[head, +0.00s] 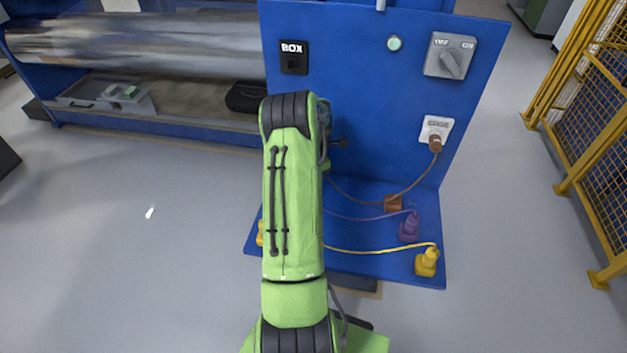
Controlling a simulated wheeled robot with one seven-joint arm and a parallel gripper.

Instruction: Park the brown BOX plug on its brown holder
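The brown plug (435,143) sits in a white socket plate (430,124) at the lower right of the blue panel. Its brown cable curves down and left towards my arm. A brown block (393,203), apparently the brown holder, stands on the blue shelf below, with the cable passing by it; no plug is visible on it. A black socket labelled BOX (293,58) is at the panel's upper left and looks empty. My green arm reaches up in front of the panel and hides my gripper, so its fingers cannot be seen.
A purple plug (409,228) and a yellow plug (427,262) stand on the shelf, with cables running left behind my arm. A grey rotary switch (450,57) and a pale green button (394,43) are on the panel. Yellow fencing (590,130) stands right; the left floor is clear.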

